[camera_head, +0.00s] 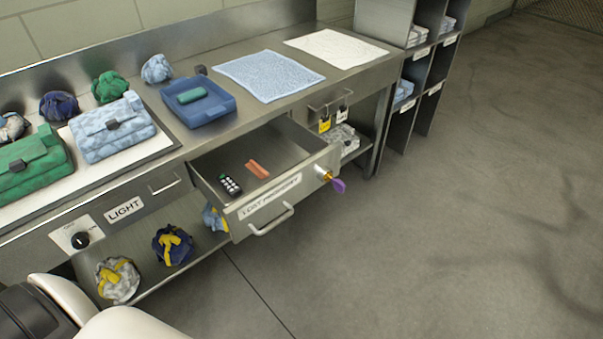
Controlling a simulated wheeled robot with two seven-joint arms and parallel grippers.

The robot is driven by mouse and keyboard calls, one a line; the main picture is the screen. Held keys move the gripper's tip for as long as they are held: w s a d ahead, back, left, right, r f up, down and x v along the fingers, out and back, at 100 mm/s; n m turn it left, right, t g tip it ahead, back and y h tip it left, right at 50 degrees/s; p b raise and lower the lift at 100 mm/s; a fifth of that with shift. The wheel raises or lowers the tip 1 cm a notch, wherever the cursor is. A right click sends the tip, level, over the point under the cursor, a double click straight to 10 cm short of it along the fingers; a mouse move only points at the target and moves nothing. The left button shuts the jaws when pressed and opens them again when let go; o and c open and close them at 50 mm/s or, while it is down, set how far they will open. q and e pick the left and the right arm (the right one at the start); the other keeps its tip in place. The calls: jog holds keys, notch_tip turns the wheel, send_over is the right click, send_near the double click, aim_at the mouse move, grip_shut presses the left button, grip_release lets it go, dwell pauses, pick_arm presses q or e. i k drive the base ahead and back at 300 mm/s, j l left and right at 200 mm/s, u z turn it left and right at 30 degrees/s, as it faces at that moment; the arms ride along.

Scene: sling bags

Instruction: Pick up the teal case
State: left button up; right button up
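The teal case (191,96) is a small rounded block. It lies in the shallow blue tray (213,115) on the steel counter, left of the light blue cloth. Nothing covers it. Neither of my grippers is in view. Only white and dark parts of my own body show at the bottom left corner.
A light blue bag (112,128) and a green bag (32,163) stand left of the tray. The floor at right is clear.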

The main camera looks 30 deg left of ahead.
aim_at(186, 98)
jog(key=u, duration=1.5)
jog(key=i+l+z, duration=0.1)
jog(key=i+z, duration=0.25)
jog(key=i, duration=0.35)
